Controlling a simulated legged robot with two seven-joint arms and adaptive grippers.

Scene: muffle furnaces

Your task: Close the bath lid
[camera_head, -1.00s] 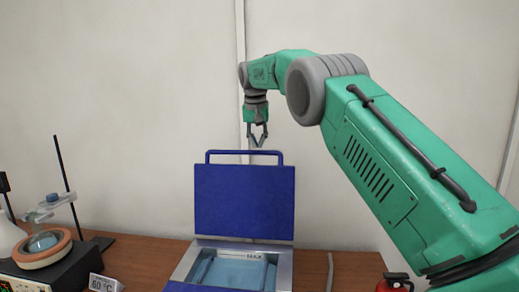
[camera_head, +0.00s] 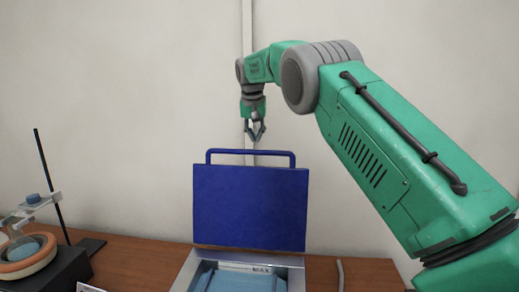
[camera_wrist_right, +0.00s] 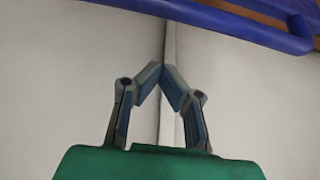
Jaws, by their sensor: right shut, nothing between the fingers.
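The bath lid (camera_head: 250,208) is a blue panel standing upright, open, at the back of the bath. A blue bar handle (camera_head: 250,152) runs along its top edge. The metal-rimmed bath (camera_head: 297,270), with a MAX mark inside, sits below it on the bench. My right gripper (camera_head: 256,139) points down just above the handle in the head view, its fingertips together and empty; I cannot tell its depth from the handle. In the right wrist view the gripper (camera_wrist_right: 162,72) shows against the wall, with the blue handle (camera_wrist_right: 262,32) at top right, apart from the fingers. My left gripper is out of view.
On the left of the wooden bench (camera_head: 135,262) stand a flask in a round heater (camera_head: 25,258) and a stand rod (camera_head: 47,180). The wall (camera_head: 110,110) is close behind the lid.

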